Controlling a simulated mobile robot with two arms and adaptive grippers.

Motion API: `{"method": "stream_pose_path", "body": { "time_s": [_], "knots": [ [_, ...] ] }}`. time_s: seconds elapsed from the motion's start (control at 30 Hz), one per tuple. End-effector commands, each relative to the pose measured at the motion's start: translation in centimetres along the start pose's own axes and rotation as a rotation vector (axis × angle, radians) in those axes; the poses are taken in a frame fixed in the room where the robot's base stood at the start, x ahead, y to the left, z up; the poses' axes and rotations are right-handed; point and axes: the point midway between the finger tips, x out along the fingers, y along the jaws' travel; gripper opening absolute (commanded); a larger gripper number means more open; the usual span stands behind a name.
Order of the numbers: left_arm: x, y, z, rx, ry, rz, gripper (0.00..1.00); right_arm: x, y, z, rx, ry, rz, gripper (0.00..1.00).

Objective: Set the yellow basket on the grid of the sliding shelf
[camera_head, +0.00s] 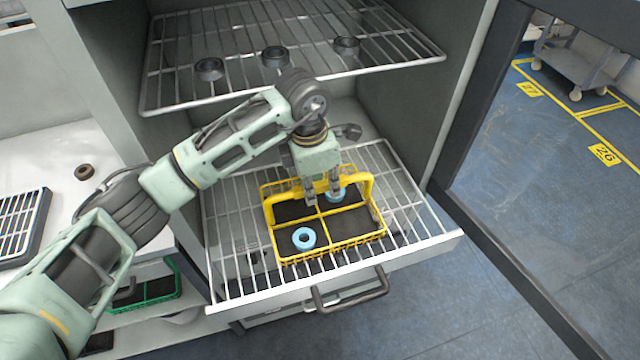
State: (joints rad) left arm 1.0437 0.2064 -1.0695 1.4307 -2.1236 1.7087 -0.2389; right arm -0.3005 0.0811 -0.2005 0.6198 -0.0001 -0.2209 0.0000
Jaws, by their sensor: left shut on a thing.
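The yellow basket (349,243) is at the lower sliding shelf, over its white wire grid (235,235). It looks level, but I cannot tell whether its base touches the grid. Two light blue rings (304,238) show inside it, one front left and one at the back, partly hidden by the fingers. My left gripper (322,199) points down and is shut on the yellow basket at its raised back part; the exact contact is hard to see. My right gripper is not in view.
An upper wire shelf (300,82) with several dark rings (275,56) hangs above my left arm. The open door frame (470,130) stands at right. A handle (350,291) is below the grid's front edge. A green basket (150,291) sits lower left.

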Motion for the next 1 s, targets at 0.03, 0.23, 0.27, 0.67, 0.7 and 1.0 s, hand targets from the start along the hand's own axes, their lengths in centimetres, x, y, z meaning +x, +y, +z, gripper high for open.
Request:
{"method": "stream_pose_path", "body": {
  "time_s": [0.03, 0.23, 0.27, 0.67, 0.7, 1.0],
  "knots": [
    [0.2, 0.1, 0.0, 0.001, -0.003, 0.002, 0.00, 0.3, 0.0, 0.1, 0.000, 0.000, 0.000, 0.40],
    [0.1, 0.0, 0.0, 0.000, 0.001, 0.000, 0.31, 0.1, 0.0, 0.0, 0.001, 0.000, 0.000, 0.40],
    [0.1, 0.0, -0.1, 0.000, 0.001, 0.000, 0.33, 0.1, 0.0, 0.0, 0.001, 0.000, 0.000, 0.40],
    [-0.4, 0.1, 0.0, -0.001, 0.000, 0.001, 0.33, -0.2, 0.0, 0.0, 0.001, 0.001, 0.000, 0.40],
    [-0.8, 0.1, 0.0, 0.000, -0.002, 0.003, 0.33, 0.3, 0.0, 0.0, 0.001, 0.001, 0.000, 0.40],
    [-7.0, 0.2, 0.0, 0.001, -0.002, 0.007, 0.33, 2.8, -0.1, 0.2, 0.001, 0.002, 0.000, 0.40]
  ]
}}
